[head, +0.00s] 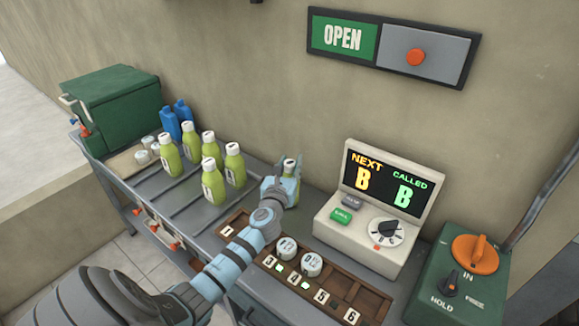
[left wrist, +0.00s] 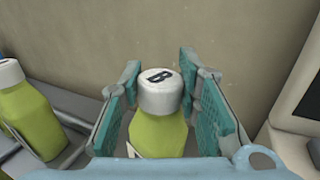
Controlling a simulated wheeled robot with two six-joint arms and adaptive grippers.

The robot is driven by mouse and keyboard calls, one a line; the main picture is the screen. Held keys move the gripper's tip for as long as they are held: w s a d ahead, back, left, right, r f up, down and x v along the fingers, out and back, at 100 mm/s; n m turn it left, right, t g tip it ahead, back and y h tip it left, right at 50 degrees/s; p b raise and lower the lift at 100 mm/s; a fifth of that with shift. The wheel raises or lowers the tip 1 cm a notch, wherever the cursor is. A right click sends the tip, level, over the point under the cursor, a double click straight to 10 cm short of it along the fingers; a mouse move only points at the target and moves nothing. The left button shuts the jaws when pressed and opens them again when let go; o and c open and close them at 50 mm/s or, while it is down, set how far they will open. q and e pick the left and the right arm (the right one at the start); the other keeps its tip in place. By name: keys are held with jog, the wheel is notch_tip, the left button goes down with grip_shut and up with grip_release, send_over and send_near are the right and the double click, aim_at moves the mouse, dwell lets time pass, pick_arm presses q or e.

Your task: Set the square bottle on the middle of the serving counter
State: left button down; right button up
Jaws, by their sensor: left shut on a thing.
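My left gripper (head: 281,184) is shut on a green bottle (head: 290,170) with a white cap, at the back of the grey counter (head: 150,187). In the left wrist view, the bottle (left wrist: 158,130) stands between the teal finger pads, and its cap is marked with a black B. The fingers hide much of its body, so I cannot tell whether its base touches the counter. Its squareness is not clear. Which part is the serving counter is not marked. My right gripper is not in view.
Several similar green bottles (head: 212,185) stand on the railed counter to the left. A numbered brown tray (head: 345,279) holds two round white pieces in front. A display box (head: 377,215) showing B stands right of the gripper, with a green dial box (head: 461,275) beyond.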

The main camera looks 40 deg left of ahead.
pick_arm(q)
jog(key=c, duration=1.6)
grip_release()
jog(key=shift+f, duration=0.1)
jog(key=o, duration=0.4)
jog(key=shift+s, duration=0.1)
jog(key=shift+s+d+r, duration=0.1)
jog(key=shift+s+r, duration=0.05)
jog(key=shift+r, duration=0.05)
jog(key=p+v, duration=0.1)
jog(key=v, duration=1)
jog(key=shift+s+p, duration=0.35)
jog(key=shift+p, duration=0.05)
